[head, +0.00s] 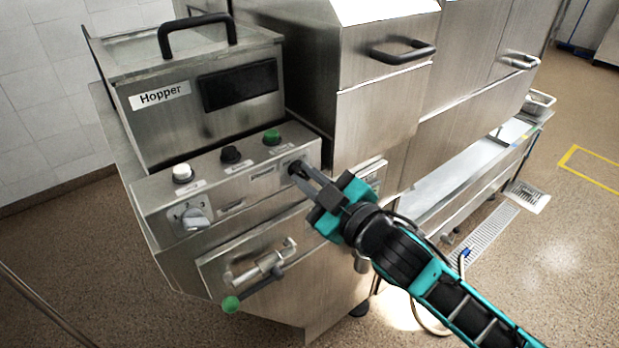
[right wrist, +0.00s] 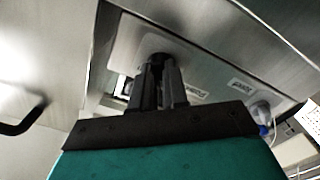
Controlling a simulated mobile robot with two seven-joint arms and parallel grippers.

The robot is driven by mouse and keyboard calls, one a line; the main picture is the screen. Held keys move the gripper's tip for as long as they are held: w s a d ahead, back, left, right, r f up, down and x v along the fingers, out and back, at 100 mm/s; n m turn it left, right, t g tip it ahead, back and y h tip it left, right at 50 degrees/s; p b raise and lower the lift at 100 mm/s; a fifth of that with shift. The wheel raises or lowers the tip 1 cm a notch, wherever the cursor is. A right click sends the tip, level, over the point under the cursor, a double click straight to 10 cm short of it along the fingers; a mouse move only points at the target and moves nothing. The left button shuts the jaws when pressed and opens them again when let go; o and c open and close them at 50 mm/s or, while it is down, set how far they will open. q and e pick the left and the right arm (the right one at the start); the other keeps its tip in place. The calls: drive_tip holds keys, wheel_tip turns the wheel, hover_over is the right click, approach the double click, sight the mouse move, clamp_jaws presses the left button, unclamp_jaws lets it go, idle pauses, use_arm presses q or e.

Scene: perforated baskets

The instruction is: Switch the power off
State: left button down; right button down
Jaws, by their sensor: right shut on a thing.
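The steel machine's control panel (head: 240,190) faces me in the head view. A dark knob (head: 293,167) sits at its right end. In the right wrist view the dark knob (right wrist: 154,59) is on a light plate, beside a label that seems to read "Power". My right gripper (head: 303,173) reaches in from the right, with its fingers shut on this knob. The fingers (right wrist: 157,80) hide most of the knob, so I cannot tell its setting. My left gripper is not in view.
The panel also has a white button (head: 182,173), a black button (head: 231,154), a green button (head: 271,137) and a grey rotary knob (head: 194,219). The hopper (head: 190,90) stands behind. Open floor lies to the right.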

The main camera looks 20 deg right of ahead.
drive_tip(key=shift+n, duration=0.8)
drive_tip(key=c, duration=1.1)
unclamp_jaws()
drive_tip(key=shift+c, duration=0.2)
drive_tip(key=b+v, duration=0.1)
drive_tip(key=v, duration=1.2)
drive_tip(key=shift+b, duration=0.4)
